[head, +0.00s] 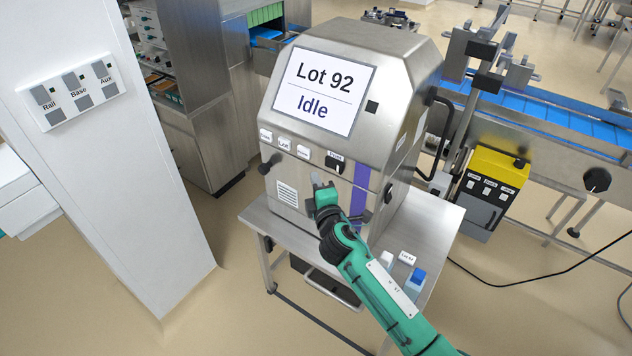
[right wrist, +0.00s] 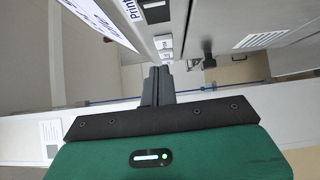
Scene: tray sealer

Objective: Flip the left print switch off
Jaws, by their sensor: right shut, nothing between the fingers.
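The steel machine (head: 380,70) stands on a small steel table. A black switch labelled "Print" (head: 335,162) is on its front, right of a row of small white labelled buttons (head: 284,143). The Print switch (right wrist: 155,10) also shows at the top of the right wrist view; its exact position is too small to tell. My right gripper (head: 319,181) is in front of the machine, just below the Print switch and apart from it as far as I can tell. Its fingers (right wrist: 157,84) are together and empty. My left gripper is not in view.
The screen (head: 325,92) reads "Lot 92 Idle". A black knob (head: 268,164) sticks out at the front left. A wall panel (head: 70,92) has switches marked Rail, Base and Aux. A blue conveyor (head: 560,122) and a yellow box (head: 497,170) stand at right. The floor left of the table is clear.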

